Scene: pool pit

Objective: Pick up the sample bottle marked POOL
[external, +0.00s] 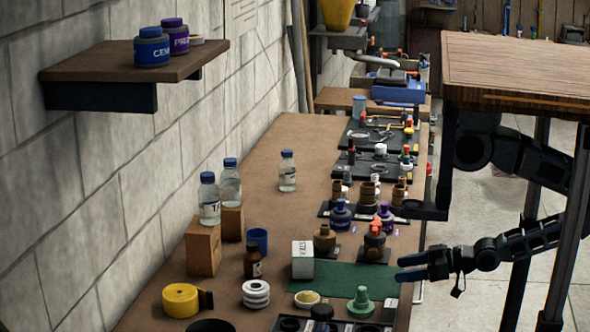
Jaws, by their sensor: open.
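Three clear bottles with blue caps are in the external view, and I cannot read POOL on any of them. One bottle (209,203) stands on a wooden block near the wall. A second bottle (230,187) stands just behind it on another block. A third bottle (288,173) stands farther back on the bench top, to the right. My gripper (403,268) is at the right edge of the bench, pointing left. It is open with nothing visible between its fingers, well apart from the bottles.
The long brown bench (285,215) is crowded on its right side. Yellow tape (181,300) is at the front. A wall shelf (120,72) overhangs at left.

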